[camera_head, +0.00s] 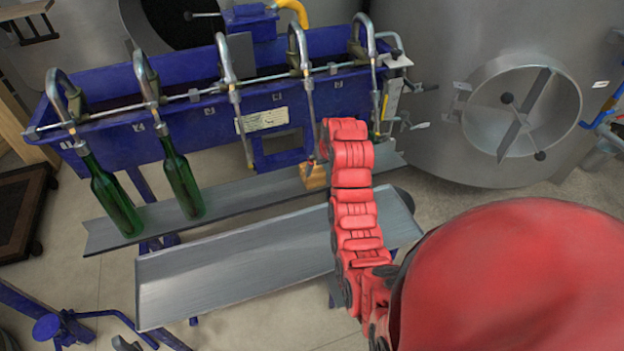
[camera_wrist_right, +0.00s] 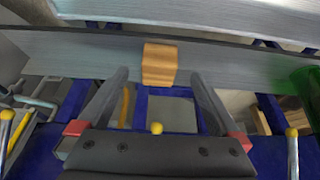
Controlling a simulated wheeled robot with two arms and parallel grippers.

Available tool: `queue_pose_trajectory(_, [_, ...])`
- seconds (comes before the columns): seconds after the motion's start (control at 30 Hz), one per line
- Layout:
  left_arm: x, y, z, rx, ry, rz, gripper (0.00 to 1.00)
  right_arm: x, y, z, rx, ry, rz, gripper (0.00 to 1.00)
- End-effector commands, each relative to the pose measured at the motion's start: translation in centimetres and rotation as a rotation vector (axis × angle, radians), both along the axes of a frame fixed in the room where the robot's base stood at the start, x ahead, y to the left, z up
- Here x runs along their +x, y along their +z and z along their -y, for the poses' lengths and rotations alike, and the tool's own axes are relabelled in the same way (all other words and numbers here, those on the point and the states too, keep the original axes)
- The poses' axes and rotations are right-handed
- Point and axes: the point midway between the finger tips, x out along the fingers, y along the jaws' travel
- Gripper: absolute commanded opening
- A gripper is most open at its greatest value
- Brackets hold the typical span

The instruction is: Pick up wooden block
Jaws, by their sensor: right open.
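The wooden block (camera_head: 313,177) sits on the far grey metal shelf (camera_head: 245,192) below the blue filling machine, partly hidden by my red right arm. In the right wrist view the wooden block (camera_wrist_right: 159,64) is light brown and stands on the grey shelf. My right gripper (camera_wrist_right: 159,77) is open and empty, its two dark fingers spread to either side of the block's line. The block shows between and slightly beyond the fingertips; I cannot tell how far off it is. In the head view my right gripper's fingers are hidden behind the arm. My left gripper is not in view.
Two green bottles (camera_head: 113,200) (camera_head: 182,180) stand on the shelf at left under the filler spouts. The blue filling machine (camera_head: 200,120) rises behind the shelf. A second grey sloped plate (camera_head: 235,270) lies nearer. A steel tank (camera_head: 440,60) stands at right.

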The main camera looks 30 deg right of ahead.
Motion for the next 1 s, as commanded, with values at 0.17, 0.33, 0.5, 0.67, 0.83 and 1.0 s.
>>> queue_pose_trajectory(0.17, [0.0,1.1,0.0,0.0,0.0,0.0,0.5,1.3,-2.9,0.3,0.003,0.001,-0.004,1.0])
queue_pose_trajectory(0.33, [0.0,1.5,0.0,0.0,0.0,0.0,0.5,2.2,-5.2,0.6,0.001,-0.001,-0.001,1.0])
queue_pose_trajectory(0.5, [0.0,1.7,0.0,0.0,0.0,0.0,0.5,2.7,-6.3,0.7,-0.001,-0.001,0.002,1.0])
queue_pose_trajectory(0.67, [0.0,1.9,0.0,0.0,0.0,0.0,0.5,2.9,-6.8,0.7,-0.001,-0.001,0.001,1.0])
queue_pose_trajectory(0.83, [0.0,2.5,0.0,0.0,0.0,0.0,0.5,3.5,-8.1,0.8,0.0,0.0,-0.001,1.0])
queue_pose_trajectory(1.0, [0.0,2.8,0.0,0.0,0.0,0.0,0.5,4.3,-9.7,0.9,-0.002,0.001,0.002,1.0])
